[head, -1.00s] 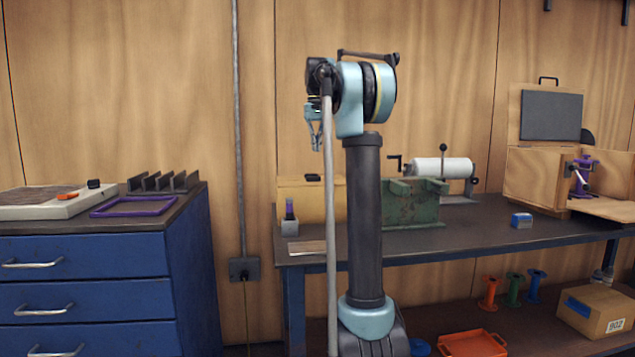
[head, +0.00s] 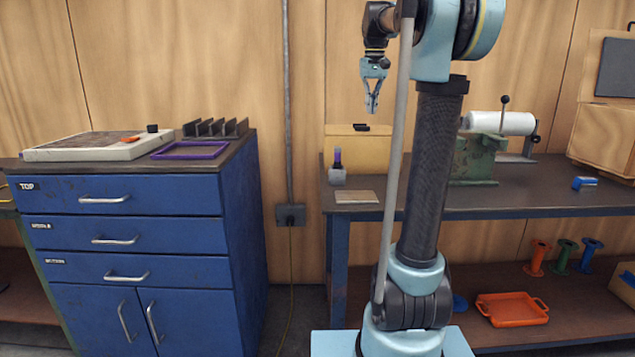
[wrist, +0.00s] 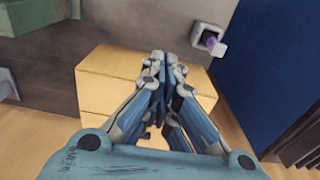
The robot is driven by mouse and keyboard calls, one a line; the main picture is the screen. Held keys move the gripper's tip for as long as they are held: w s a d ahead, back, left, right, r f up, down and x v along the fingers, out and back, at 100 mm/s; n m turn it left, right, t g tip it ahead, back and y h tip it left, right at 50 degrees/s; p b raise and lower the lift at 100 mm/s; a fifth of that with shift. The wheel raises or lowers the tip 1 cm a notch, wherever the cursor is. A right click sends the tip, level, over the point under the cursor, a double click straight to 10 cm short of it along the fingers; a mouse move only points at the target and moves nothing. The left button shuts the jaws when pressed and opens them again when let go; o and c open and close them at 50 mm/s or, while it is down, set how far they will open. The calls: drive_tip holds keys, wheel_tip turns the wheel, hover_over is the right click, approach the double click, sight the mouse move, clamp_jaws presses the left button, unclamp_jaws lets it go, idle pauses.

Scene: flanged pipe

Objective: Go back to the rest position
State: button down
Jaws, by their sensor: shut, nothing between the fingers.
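My gripper (head: 372,105) hangs pointing down from my raised arm in the head view, left of my column and above the left end of the workbench (head: 455,200). Its fingers are together and hold nothing. In the wrist view my gripper (wrist: 165,62) shows its fingers meeting in the middle, over a pale wooden box.
A blue drawer cabinet (head: 150,255) stands at the left, with a purple frame (head: 190,150) and a black rack on top. The bench holds a wooden box (head: 350,152), a small holder (head: 337,177) with a purple item, and a green machine (head: 478,160). An orange tray (head: 512,309) lies below.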

drive_tip(key=s+f+t, duration=0.1)
drive_tip(key=s+f, duration=3.4)
drive_tip(key=f, duration=0.2)
drive_tip(key=shift+t, duration=0.4)
drive_tip(key=shift+f, duration=0.1)
drive_tip(key=shift+w+f, duration=0.2)
drive_tip(key=shift+w, duration=0.3)
